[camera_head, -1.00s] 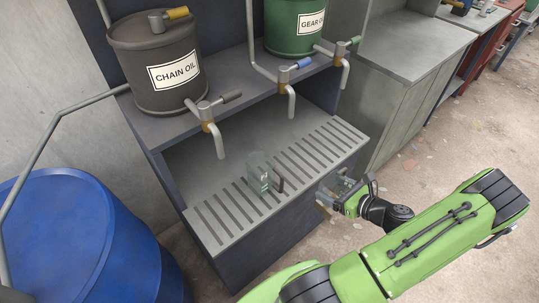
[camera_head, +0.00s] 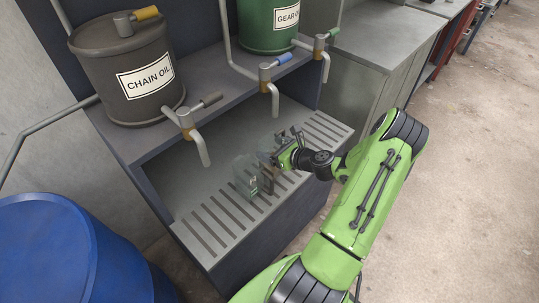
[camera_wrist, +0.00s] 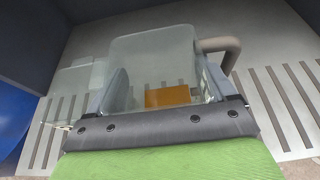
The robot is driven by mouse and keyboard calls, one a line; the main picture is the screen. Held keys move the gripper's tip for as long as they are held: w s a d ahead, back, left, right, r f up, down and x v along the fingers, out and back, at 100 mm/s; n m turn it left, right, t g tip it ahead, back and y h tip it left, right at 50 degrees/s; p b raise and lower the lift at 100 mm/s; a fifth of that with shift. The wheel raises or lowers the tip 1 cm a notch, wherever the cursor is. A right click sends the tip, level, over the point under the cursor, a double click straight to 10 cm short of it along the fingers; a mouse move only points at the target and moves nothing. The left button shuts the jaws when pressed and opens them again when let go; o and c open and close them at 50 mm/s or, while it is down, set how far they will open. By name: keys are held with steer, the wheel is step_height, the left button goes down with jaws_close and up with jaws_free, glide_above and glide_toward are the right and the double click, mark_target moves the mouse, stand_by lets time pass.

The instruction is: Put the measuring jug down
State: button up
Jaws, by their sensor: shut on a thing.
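A clear measuring jug (camera_wrist: 150,62) with a brown-grey handle and an orange patch is between my two fingers in the wrist view. In the head view, my gripper (camera_head: 281,150) is shut on this jug (camera_head: 267,145), over the slotted shelf. I cannot tell whether its base touches the shelf. A second clear jug (camera_head: 245,176) with a dark handle stands on the slats just front-left of it. It shows dimly at the left in the wrist view (camera_wrist: 82,82). My gripper hides part of the held jug.
The slotted drip shelf (camera_head: 213,222) has free slats at the front left and far right. Taps hang above it from the upper shelf, below the chain oil drum (camera_head: 125,75) and green gear oil drum (camera_head: 268,20). A blue barrel (camera_head: 60,250) stands at lower left.

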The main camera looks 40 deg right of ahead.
steer(key=shift+w, duration=0.45)
steer(key=f, duration=0.1)
steer(key=f+b, duration=0.2)
steer(key=shift+w+f, duration=0.25)
steer(key=shift+f, duration=0.1)
steer(key=shift+r, duration=0.2)
steer(key=shift+f, duration=0.1)
steer(key=o, duration=1.3)
steer(key=shift+f, duration=0.1)
steer(key=shift+c, duration=0.2)
steer(key=shift+r, duration=0.2)
steer(key=a+p+v, duration=0.1)
steer(key=p+v, duration=0.1)
steer(key=v, duration=1)
steer(key=shift+d+p, duration=0.4)
steer(key=shift+s, duration=0.1)
